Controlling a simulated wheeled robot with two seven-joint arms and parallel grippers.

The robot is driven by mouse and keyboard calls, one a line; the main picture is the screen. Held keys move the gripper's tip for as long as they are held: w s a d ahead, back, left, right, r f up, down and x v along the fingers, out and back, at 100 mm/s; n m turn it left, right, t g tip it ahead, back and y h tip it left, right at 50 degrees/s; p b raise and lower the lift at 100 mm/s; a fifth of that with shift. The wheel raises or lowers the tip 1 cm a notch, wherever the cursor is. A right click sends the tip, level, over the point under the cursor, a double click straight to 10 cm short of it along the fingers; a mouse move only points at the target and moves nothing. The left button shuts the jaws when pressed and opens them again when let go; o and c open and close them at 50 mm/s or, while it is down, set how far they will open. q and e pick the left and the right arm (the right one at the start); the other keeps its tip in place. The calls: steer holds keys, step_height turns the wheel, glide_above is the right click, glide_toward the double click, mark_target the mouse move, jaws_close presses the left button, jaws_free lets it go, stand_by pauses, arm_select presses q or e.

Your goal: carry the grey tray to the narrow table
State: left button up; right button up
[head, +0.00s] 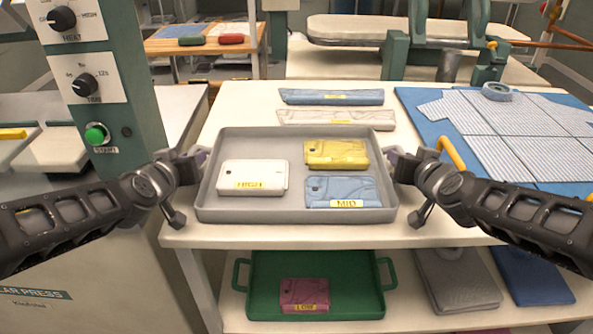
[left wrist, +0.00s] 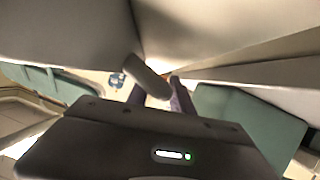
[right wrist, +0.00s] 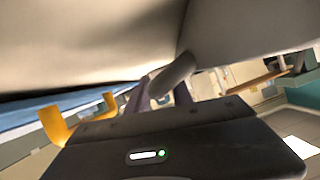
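The grey tray (head: 290,214) is at the front of the white worktable, level as far as I can see. I cannot tell whether it touches the top. It holds a white folded garment tagged HIGH (head: 252,174), a yellow one (head: 335,151) and a blue one tagged MID (head: 343,189). My left gripper (head: 198,160) is at the tray's left end and my right gripper (head: 397,160) at its right end. In the wrist views, a grey handle (left wrist: 148,78) fills the gap between my left fingers, and another handle (right wrist: 172,78) the gap between my right fingers.
A small wood-topped table (head: 170,45) stands at the back left; whether it is the narrow table is unclear. A press (head: 110,85) stands left. A blue mat with a striped shirt (head: 500,120) lies right. A green tray (head: 345,304) sits on the lower shelf.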

arm_select(q)
jaws_close()
arm_select(e)
jaws_close()
stand_by(1.1)
steer(key=shift+r, duration=0.1)
